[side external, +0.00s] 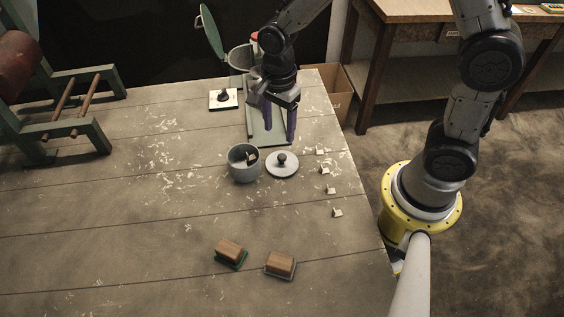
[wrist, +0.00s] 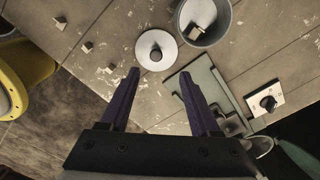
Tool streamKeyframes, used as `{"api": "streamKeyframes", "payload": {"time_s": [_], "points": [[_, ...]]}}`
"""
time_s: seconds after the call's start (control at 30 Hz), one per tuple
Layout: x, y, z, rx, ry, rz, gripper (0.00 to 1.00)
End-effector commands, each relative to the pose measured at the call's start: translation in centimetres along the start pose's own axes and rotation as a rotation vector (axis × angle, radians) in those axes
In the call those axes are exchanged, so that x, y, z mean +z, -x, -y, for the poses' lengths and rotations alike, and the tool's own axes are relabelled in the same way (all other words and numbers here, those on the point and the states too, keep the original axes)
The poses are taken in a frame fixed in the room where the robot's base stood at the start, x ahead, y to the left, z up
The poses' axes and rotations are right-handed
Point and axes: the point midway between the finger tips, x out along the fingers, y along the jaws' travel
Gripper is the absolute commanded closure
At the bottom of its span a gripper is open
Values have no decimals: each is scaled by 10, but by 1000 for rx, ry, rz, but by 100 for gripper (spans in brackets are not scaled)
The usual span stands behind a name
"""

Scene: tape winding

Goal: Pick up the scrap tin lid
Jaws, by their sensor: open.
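The scrap tin lid (side external: 282,164) is a round, pale grey disc with a dark knob. It lies flat on the table just right of the grey scrap tin (side external: 244,163). The tin is open and holds a small pale piece. In the wrist view the lid (wrist: 147,51) lies ahead of the fingertips, and the tin (wrist: 217,18) is beside it. My gripper (side external: 280,138) is open, with two purple fingers pointing down over the green plate, behind the lid. In the wrist view my gripper (wrist: 159,72) has nothing between its fingers.
Several small pale blocks (side external: 331,190) lie right of the lid. Two wood-topped blocks (side external: 280,264) sit near the front. A green base plate (side external: 266,127) with a metal device and a white dial plate (side external: 223,99) are behind. The left middle of the table is mostly clear.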

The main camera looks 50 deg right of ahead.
Motion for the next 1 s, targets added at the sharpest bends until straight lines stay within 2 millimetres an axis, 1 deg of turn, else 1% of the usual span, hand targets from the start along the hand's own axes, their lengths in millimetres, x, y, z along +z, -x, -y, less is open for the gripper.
{"api": "streamKeyframes", "payload": {"time_s": [0.03, 0.1, 0.2, 0.37, 0.57, 0.7, 0.8, 1.0], "points": [[0, -10, -2, 5, 0, -1, 37], [0, -21, -1, 4, 0, -1, 37], [0, -31, -1, 3, 0, -1, 37], [0, -39, -2, 2, 0, 0, 37], [-2, -66, -8, 5, 0, -1, 37], [-1, -82, -8, 2, 0, 0, 37], [-1, -88, -7, 0, 0, 0, 37], [-1, -88, -7, -1, 0, 0, 37]]}}
